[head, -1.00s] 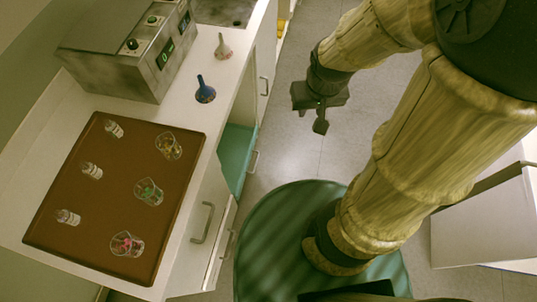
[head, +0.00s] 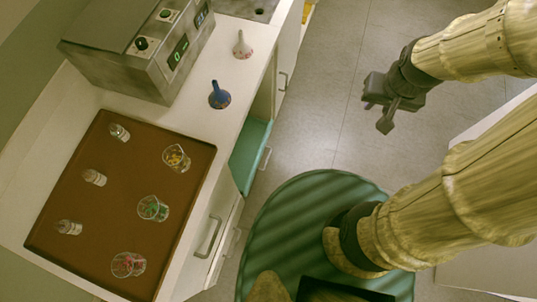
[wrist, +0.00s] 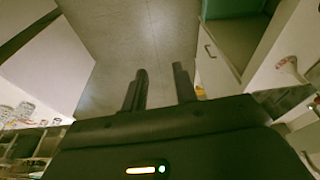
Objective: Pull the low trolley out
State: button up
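A teal flat-topped unit (head: 250,152) sits in the gap under the white counter, with a pale bar handle on its aisle side; it appears to be the low trolley. Most of it is hidden under the counter. A teal surface (wrist: 232,8) also shows at the top right in the wrist view. My gripper (head: 386,112) hangs over the open floor, well to the right of the trolley and apart from it. In the wrist view my gripper (wrist: 160,86) has two dark fingers spread apart with nothing between them.
The counter (head: 205,120) carries a brown tray (head: 120,205) with small bottles and beakers, a metal machine (head: 150,55), and blue (head: 219,95) and pale (head: 242,46) funnels. Drawers with handles face the aisle. The grey floor (head: 335,75) is clear. A white cabinet (head: 490,272) stands at right.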

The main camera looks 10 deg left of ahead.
jog(key=shift+f, duration=0.1)
jog(key=w+a+f+n+y+b, duration=0.3)
jog(key=f+n+b, duration=0.8)
jog(key=f, duration=1.8)
jog(key=w+a+f+n+y+b, duration=0.3)
jog(key=f+n+b, duration=0.9)
jog(key=f+b, duration=1.2)
jog(key=w+a+f+n+g+y+b, duration=0.1)
jog(key=w+a+f+n+y+b, duration=0.2)
jog(key=f+b, duration=1.4)
jog(key=a+f+n+y, duration=0.3)
jog(key=f+n+y, duration=0.3)
jog(key=f, duration=1)
jog(key=shift+w+a+f+n+y, duration=0.15)
jog(key=shift+w+f+n+y, duration=0.15)
jog(key=shift+n, duration=1.2)
